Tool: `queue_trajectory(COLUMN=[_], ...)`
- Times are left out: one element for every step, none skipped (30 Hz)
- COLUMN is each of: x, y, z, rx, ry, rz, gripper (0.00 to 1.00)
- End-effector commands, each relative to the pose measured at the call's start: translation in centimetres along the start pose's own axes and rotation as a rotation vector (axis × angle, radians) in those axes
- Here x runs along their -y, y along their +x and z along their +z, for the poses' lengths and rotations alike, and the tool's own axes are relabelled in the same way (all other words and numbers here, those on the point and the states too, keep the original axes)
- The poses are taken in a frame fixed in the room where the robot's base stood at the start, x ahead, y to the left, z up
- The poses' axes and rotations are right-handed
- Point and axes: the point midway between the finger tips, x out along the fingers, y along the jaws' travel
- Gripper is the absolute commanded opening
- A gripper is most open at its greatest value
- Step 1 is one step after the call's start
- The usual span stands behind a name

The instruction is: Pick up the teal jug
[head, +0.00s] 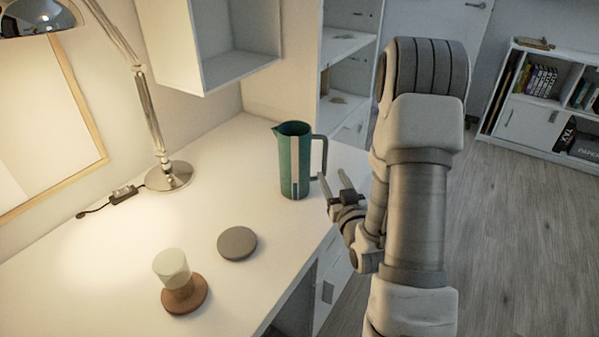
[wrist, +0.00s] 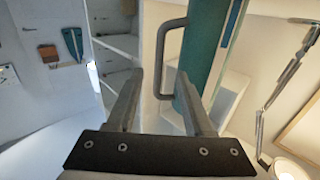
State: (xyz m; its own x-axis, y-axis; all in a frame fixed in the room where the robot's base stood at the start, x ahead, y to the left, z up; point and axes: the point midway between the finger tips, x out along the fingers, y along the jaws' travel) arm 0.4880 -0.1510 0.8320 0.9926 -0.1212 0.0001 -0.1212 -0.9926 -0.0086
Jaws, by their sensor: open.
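The teal jug (head: 292,163) stands upright on the white desk in the head view, with a pale stripe down its side and a grey handle on its right. My gripper (head: 333,187) is just right of the jug's lower half, beside the handle, and holds nothing. In the wrist view the jug (wrist: 208,50) rises beyond the fingers, its top cut off by the picture edge. There the open fingers of my gripper (wrist: 157,95) are spread apart, with the grey handle (wrist: 161,55) showing between and beyond them. I cannot tell whether a finger touches the jug.
A grey round coaster (head: 237,243) and a pale cup (head: 171,266) on a brown coaster (head: 198,298) lie at the front of the desk (head: 110,270). A chrome lamp (head: 168,177) stands behind left. A white wall shelf (head: 236,70) hangs above the back. The desk's right edge is near my gripper.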

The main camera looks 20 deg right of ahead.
Motion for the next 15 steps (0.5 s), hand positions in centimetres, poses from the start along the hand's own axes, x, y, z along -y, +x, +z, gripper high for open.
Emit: queue_trajectory(x=[0.0,0.0,0.0,0.0,0.0,0.0,0.0,0.0,0.0,0.0,0.0,0.0,0.0,0.0,0.0], y=[0.9,1.3,1.7,2.0,2.2,2.4,2.5,2.7,3.0,3.3,3.7,4.3,4.8,5.3,5.9], z=[-0.1,-0.1,-0.1,-0.1,-0.1,-0.1,-0.1,-0.1,-0.1,-0.2,-0.2,-0.3,-0.4,-0.5,-0.5], rx=[-0.003,-0.002,-0.002,-0.001,0.000,0.000,0.000,-0.001,-0.001,-0.001,-0.002,-0.003,-0.003,-0.003,-0.003], ry=[-0.001,-0.001,0.000,0.000,0.001,0.001,0.001,0.001,0.000,0.000,0.000,0.000,0.000,-0.001,0.000], rz=[-0.002,-0.001,-0.001,0.000,0.000,0.000,0.000,0.000,-0.001,-0.001,-0.001,-0.001,-0.001,-0.001,-0.001], gripper=[0.52,0.52,0.52,0.52,0.52,0.52,0.52,0.52,0.52,0.52,0.52,0.52,0.52,0.52,0.52])
